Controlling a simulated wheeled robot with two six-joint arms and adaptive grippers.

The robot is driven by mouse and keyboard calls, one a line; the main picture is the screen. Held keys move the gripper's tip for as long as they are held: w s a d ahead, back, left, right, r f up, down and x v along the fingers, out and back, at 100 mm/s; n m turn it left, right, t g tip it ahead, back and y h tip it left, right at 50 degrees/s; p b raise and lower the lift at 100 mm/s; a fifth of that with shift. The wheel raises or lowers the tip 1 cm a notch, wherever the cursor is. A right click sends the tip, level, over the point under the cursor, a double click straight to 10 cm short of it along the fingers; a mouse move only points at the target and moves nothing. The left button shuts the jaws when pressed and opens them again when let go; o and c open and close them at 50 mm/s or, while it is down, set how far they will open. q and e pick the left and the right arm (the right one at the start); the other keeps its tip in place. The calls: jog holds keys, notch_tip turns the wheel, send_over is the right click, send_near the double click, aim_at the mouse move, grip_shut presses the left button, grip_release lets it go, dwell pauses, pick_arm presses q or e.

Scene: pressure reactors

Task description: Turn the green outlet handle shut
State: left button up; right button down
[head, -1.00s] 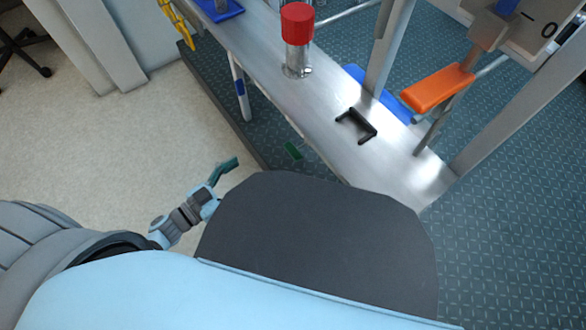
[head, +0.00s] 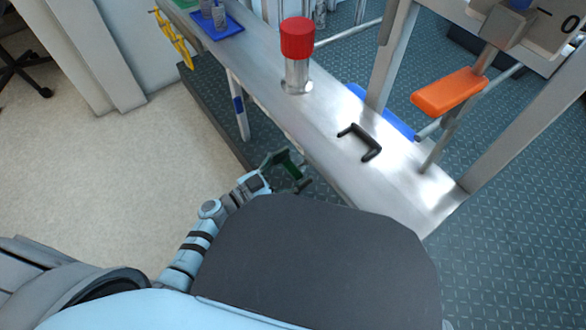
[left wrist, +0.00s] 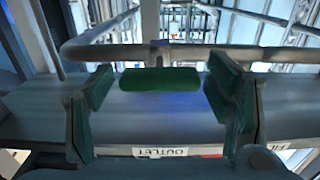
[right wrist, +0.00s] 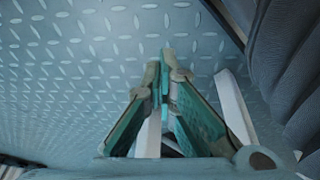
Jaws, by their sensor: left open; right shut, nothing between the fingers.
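The green outlet handle (left wrist: 160,79) lies across the left wrist view as a short green bar on a stem in front of a grey pipe. My left gripper (left wrist: 162,84) is open, with one finger pad at each end of the handle and visible gaps on both sides. In the head view my left gripper (head: 292,168) is beside the bench's near edge, where gripper and green handle are hard to tell apart. An upside-down OUTLET label (left wrist: 161,152) is on the bench edge. My right gripper (right wrist: 165,85) is shut and empty above the patterned floor, outside the head view.
The metal bench (head: 330,120) carries a red-capped cylinder (head: 297,40) and a black bracket (head: 362,141). An orange handle (head: 448,92) is at the right. A yellow handle (head: 173,40) and blue tray (head: 218,26) are at the far end. Grey posts rise behind the bench.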

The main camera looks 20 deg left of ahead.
pick_arm(q)
jog(key=shift+c, duration=0.4)
jog(key=c, duration=1.1)
